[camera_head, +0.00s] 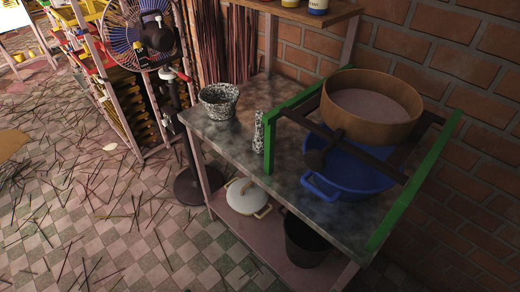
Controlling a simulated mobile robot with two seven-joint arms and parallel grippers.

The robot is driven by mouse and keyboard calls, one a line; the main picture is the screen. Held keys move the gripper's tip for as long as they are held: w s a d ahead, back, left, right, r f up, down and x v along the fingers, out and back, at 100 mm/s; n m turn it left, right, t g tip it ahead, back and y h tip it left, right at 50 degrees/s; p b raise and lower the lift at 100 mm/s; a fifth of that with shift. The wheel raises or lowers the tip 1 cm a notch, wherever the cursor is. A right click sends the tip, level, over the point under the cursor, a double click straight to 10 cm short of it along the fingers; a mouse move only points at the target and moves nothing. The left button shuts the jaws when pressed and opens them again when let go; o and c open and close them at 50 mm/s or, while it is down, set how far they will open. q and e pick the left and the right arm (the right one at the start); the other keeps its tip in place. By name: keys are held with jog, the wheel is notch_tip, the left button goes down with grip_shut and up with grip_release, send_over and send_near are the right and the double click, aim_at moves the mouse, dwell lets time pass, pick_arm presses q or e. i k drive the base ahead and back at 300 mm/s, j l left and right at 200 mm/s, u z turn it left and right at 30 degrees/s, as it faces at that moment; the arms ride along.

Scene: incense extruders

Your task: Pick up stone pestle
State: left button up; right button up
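The stone pestle (258,133) is speckled black and white. It stands about upright on the grey worktable (224,141), close beside the left post of a green frame. A matching speckled stone mortar (218,108) sits on the table to its left, near the far left corner. Neither of my grippers shows in the head view.
A green frame (269,147) carries a round wooden sieve (372,123) over a blue basin (346,184), right of the pestle. A white lidded pot (246,197) and dark bucket (305,240) stand on the lower shelf. A fan (142,38) stands left of the table.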

aim_at(258, 141)
jog(key=k+j+z, duration=0.1)
jog(key=z, duration=0.8)
jog(key=j+z, duration=1.1)
jog(key=j, duration=0.7)
jog(key=k, duration=0.1)
